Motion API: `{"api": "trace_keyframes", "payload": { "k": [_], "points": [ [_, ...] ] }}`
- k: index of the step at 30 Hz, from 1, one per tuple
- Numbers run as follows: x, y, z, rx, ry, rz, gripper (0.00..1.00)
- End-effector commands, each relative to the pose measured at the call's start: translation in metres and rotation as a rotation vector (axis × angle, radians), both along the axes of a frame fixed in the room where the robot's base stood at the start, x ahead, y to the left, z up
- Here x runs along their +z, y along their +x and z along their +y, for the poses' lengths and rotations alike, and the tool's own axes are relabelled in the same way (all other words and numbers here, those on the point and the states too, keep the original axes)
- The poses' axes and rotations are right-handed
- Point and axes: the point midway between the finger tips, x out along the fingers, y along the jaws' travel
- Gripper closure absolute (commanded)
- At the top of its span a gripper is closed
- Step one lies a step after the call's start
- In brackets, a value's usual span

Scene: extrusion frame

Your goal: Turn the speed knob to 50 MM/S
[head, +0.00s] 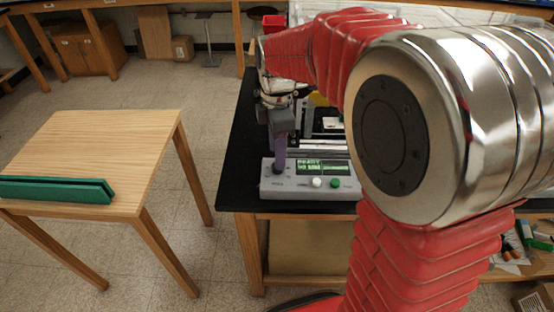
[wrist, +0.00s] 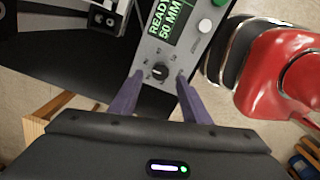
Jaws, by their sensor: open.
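The speed knob (wrist: 160,71) is a small black dial with a light pointer mark on the grey control box (wrist: 147,55). Small scale marks ring it, too small to read. The green-lit display (wrist: 172,27) shows "READY" and "50 MM", its right end cut off. In the head view the control box (head: 285,190) sits at the front edge of the black bench, its display (head: 322,167) blurred. My gripper (wrist: 158,75) is open, its two purple fingers on either side of the knob with gaps showing. In the head view my gripper (head: 279,170) points down over the box's left part and hides the knob.
A white button (head: 316,182) and a green button (head: 335,183) sit right of the knob. Extrusion-frame equipment (head: 320,140) stands behind the box on the black bench. A wooden table (head: 110,150) with a green bar (head: 55,190) stands at left, with open floor between.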

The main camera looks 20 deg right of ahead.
Motion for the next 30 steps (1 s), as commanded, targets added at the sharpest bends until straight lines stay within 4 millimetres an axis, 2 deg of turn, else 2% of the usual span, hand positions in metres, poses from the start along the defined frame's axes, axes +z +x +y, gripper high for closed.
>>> {"api": "trace_keyframes", "payload": {
  "k": [3,7,19,30],
  "points": [
    [-0.018,-0.001,0.000,0.000,0.000,0.003,0.57],
    [-0.031,0.000,0.000,0.000,0.000,0.001,0.57],
    [-0.037,0.000,0.000,-0.001,0.000,0.000,0.57],
    [-0.037,0.000,-0.001,-0.001,0.000,0.000,0.83]
  ]
}}
